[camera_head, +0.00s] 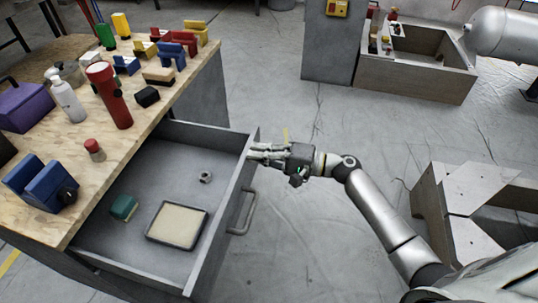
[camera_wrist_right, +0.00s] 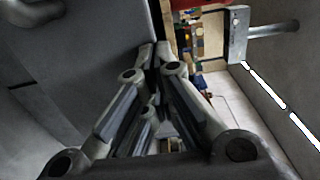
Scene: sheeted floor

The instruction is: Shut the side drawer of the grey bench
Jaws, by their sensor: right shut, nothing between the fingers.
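The grey bench (camera_head: 203,88) with a wooden top stands at the left in the head view. Its side drawer (camera_head: 222,219) is pulled out toward the right, with a bar handle (camera_head: 243,212) on its front. Inside it lie a framed cream tray (camera_head: 177,225), a green block (camera_head: 124,207) and a small grey ring-shaped piece (camera_head: 205,177). My right gripper (camera_head: 252,153) is shut and empty, with its fingertips at the far end of the drawer front; I cannot tell whether they touch. The wrist view shows its fingers (camera_wrist_right: 155,55) together. My left gripper is not in view.
The benchtop holds a red flashlight (camera_head: 108,94), a white spray bottle (camera_head: 68,101), a purple toolbox (camera_head: 24,105) and several coloured clamps and blocks. A grey open box (camera_head: 420,78) stands at the back right. An angular grey structure (camera_head: 462,205) stands right of my right arm. Floor right of the drawer is clear.

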